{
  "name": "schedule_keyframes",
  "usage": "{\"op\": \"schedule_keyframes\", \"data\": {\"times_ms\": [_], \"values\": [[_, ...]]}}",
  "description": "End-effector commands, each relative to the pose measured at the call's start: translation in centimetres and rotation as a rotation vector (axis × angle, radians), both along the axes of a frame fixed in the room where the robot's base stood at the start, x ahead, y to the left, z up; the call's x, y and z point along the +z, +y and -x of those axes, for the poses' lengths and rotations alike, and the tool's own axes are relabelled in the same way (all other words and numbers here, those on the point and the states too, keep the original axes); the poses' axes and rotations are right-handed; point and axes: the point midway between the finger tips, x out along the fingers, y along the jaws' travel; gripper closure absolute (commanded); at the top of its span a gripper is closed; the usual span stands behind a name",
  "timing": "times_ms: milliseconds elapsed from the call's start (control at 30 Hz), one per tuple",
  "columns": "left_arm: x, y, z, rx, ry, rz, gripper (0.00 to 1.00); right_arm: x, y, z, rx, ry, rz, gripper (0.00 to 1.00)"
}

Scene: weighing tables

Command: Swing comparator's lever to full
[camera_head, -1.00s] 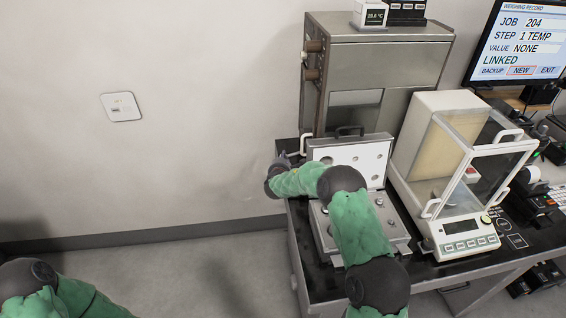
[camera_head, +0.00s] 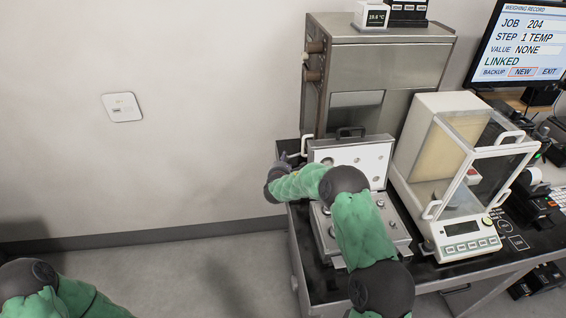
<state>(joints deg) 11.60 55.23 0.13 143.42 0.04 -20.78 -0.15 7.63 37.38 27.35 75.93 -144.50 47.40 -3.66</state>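A steel cabinet (camera_head: 425,65), which I take to be the comparator, stands at the back of the black-topped table. A pale bent handle (camera_head: 305,146), possibly its lever, shows low at the cabinet's left front. My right arm reaches across the table from below. The little that shows of my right gripper (camera_head: 284,158) is just left of this handle, beyond the dark wrist. The fingers are mostly hidden, so I cannot tell whether they touch the handle or are open. My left arm shows at the bottom left, and its gripper is out of view.
An open weight case (camera_head: 322,143) with a white-lined lid lies under and beside my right arm. A glass-sided balance (camera_head: 462,245) stands to its right. A monitor (camera_head: 520,45) shows job 204, step 1 TEMP, value NONE. The floor left of the table is clear.

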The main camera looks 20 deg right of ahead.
Motion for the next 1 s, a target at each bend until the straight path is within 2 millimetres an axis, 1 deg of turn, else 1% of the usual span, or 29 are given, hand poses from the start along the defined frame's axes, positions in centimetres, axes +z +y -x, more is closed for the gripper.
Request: {"op": "schedule_keyframes", "data": {"times_ms": [200, 400, 533, 767, 800, 867, 900, 967, 1000], "values": [[0.0, 0.0, 0.0, 0.000, 0.000, 0.000, 0.60, 1.0, 1.6, 2.6, 0.004, 0.001, 0.000, 0.45], [0.0, 0.0, 0.0, 0.000, 0.000, 0.000, 0.60, 1.6, 2.5, 4.4, 0.003, 0.002, -0.001, 0.45], [0.0, 0.0, 0.0, 0.000, 0.000, 0.000, 0.60, 1.8, 2.7, 4.8, 0.001, 0.001, -0.001, 0.45], [0.0, 0.0, 0.0, 0.000, 0.000, 0.000, 0.60, 1.8, 2.8, 4.9, 0.001, 0.001, -0.001, 0.45], [0.0, 0.0, 0.0, 0.000, 0.000, 0.000, 0.60, 1.8, 2.8, 4.9, 0.001, 0.001, -0.001, 0.51], [0.0, 0.0, 0.0, 0.000, 0.000, 0.000, 0.60, 1.8, 2.8, 4.9, 0.001, 0.002, -0.002, 0.68], [0.0, 0.0, 0.0, 0.000, 0.000, 0.000, 0.60, 1.7, 2.8, 4.9, 0.001, 0.004, -0.002, 0.79], [0.0, 0.0, 0.0, 0.000, 0.000, 0.000, 0.60, 1.5, 2.8, 5.0, -0.001, 0.008, -0.006, 0.96], [0.0, 0.0, 0.0, 0.000, 0.000, 0.000, 0.60, 1.3, 2.8, 5.1, -0.003, 0.013, -0.011, 1.00]]}}
